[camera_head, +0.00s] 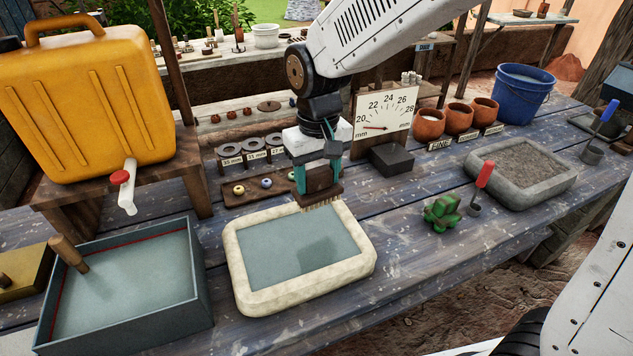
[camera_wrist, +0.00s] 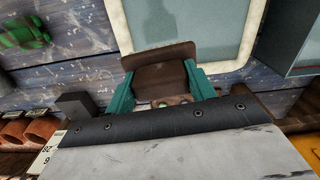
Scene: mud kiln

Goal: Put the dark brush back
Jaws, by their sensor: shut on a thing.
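A dark brown brush (camera_head: 321,193) with pale bristles pointing down is between the teal fingers of my gripper (camera_head: 318,176). My gripper is shut on the brush's block. The brush is at the back rim of a cream stone-rimmed tray (camera_head: 243,283) with a grey-blue surface. I cannot tell whether the bristles touch the rim. In the wrist view the brush (camera_wrist: 160,75) shows as a brown block between the fingers (camera_wrist: 162,92), beside the tray's rim (camera_wrist: 118,30).
A blue-grey box (camera_head: 195,290) with liquid stands left, below a yellow canister (camera_head: 95,100). A wooden rack (camera_head: 235,196) with small rings is behind the tray. A dark block (camera_head: 391,160), gauge board (camera_head: 386,112), green plant (camera_head: 441,213) and grey stone basin (camera_head: 520,180) stand right.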

